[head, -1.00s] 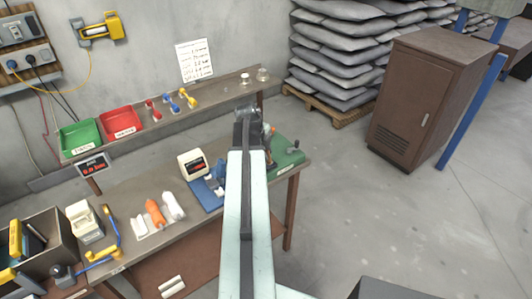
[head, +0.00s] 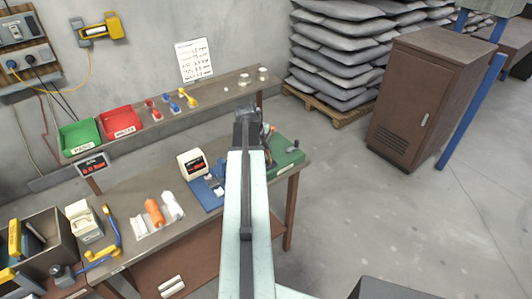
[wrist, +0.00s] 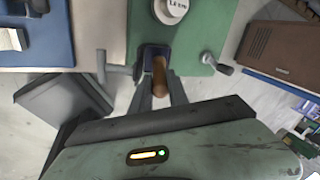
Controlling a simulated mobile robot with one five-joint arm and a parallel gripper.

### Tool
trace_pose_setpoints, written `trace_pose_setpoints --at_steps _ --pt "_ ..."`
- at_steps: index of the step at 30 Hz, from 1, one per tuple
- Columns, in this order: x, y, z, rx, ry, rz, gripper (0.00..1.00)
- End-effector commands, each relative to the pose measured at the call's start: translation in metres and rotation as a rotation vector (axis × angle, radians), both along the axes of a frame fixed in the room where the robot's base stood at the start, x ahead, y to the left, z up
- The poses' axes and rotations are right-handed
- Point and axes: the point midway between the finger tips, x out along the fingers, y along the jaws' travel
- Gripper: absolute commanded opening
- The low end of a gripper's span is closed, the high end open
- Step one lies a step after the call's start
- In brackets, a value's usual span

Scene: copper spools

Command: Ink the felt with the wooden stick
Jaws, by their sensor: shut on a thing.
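In the wrist view my gripper (wrist: 160,82) is shut on the brown wooden stick (wrist: 159,72), which lies between the two grey fingers. The stick's far end is over a small dark navy block at the front edge of the green base (wrist: 205,25). I cannot tell whether it touches the block. A round white piece with printed lettering (wrist: 171,8) sits on the green base just beyond. In the head view my gripper (head: 246,118) is above the right end of the bench, and my arm hides the stick. I cannot pick out the felt for certain.
The green base (head: 286,157) has a crank handle (wrist: 218,65) on its right. Open floor lies to the right.

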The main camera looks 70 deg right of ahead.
Motion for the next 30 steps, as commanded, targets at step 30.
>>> trace_pose_setpoints --at_steps 30 --pt "-0.001 0.000 0.072 0.000 0.000 -0.001 0.00"
